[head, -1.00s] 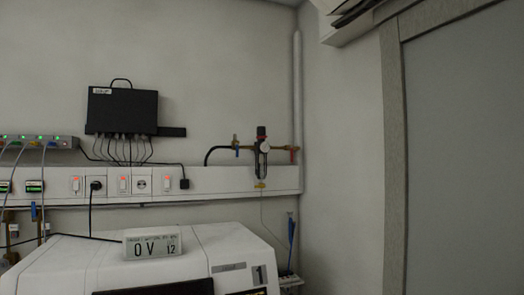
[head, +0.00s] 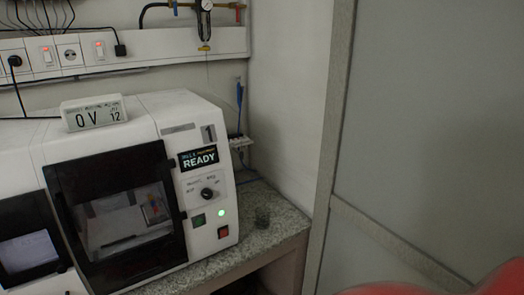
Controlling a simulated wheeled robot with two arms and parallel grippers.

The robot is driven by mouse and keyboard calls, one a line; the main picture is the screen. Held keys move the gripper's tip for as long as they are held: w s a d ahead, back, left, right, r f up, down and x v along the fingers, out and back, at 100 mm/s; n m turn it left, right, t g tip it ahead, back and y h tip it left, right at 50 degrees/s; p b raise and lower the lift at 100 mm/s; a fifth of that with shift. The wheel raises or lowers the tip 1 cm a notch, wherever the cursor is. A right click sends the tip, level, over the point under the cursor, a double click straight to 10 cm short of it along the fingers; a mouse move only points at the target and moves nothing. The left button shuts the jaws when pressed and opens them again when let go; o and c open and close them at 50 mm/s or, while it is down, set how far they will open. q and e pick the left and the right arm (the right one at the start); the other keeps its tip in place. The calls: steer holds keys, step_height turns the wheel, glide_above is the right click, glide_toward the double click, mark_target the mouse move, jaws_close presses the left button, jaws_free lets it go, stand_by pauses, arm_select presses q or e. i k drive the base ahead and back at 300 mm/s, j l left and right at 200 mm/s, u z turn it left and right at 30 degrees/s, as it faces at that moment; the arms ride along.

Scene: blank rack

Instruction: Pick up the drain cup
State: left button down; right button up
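Neither of my grippers can be made out. A blurred red shape at the bottom right is very close to the camera, and I cannot tell what part it is.
The white machine (head: 172,112) with a dark window and a "READY" display fills the left of the bench. A white socket strip (head: 165,43) and the regulator (head: 204,22) are on the wall above. A grey panel (head: 432,130) stands at the right.

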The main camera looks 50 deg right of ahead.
mark_target(263, 213)
steer(key=z, duration=1.5)
steer(key=i+l+u, duration=0.35)
steer(key=i+l, duration=0.45)
steer(key=i, duration=0.15)
